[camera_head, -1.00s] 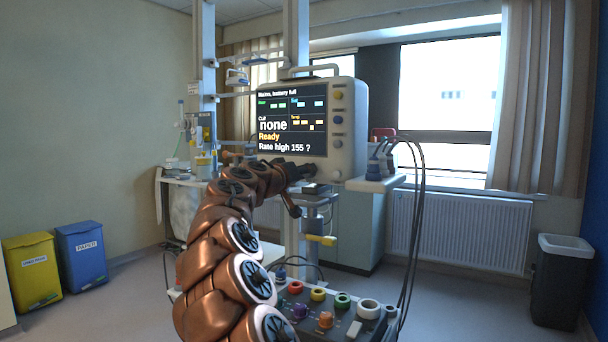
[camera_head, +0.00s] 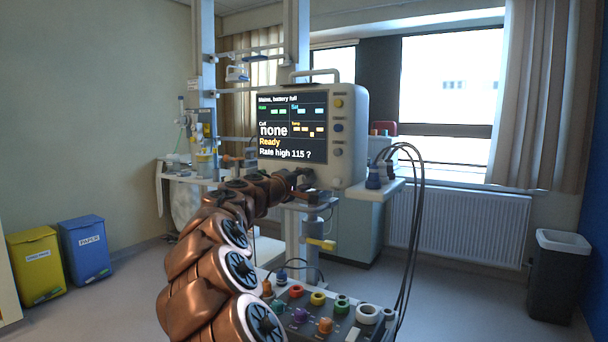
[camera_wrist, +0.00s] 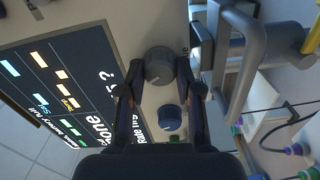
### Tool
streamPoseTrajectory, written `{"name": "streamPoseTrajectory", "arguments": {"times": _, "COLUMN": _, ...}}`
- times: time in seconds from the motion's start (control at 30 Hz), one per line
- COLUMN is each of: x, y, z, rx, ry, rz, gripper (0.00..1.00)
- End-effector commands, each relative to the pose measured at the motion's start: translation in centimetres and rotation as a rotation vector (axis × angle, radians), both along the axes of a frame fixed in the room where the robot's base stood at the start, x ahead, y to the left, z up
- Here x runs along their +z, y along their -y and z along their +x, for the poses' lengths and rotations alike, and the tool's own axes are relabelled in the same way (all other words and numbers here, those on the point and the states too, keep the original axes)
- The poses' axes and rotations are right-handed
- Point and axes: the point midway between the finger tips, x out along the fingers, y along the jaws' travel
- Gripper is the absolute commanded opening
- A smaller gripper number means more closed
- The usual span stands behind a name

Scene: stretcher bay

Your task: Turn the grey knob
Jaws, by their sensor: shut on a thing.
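The grey knob (camera_wrist: 159,66) is a round dial on the front of the monitor (camera_head: 349,112), below the right end of the screen. In the wrist view it sits between the two dark fingers of my gripper (camera_wrist: 163,72), which are shut on it. In the head view my gripper (camera_head: 303,180) is at the monitor's lower right front and hides the knob. The screen (camera_head: 292,126) reads "Ready" and "Rate high 115 ?". A blue knob (camera_wrist: 170,117) is beside the grey knob, apart from the fingers.
Coloured buttons run down the monitor's right side. A panel with coloured knobs (camera_head: 345,325) lies low in front. Dark cables (camera_head: 419,215) hang at the right. A metal handle (camera_wrist: 243,60) is close to my gripper in the wrist view.

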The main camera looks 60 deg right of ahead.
Motion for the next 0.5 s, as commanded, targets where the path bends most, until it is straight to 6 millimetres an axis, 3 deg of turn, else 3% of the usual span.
{"name": "streamPoseTrajectory", "arguments": {"times": 0.5, "x": 0.02, "y": -0.01, "z": 0.05, "rx": 0.001, "ry": -0.188, "rz": -0.008, "gripper": 0.0}}
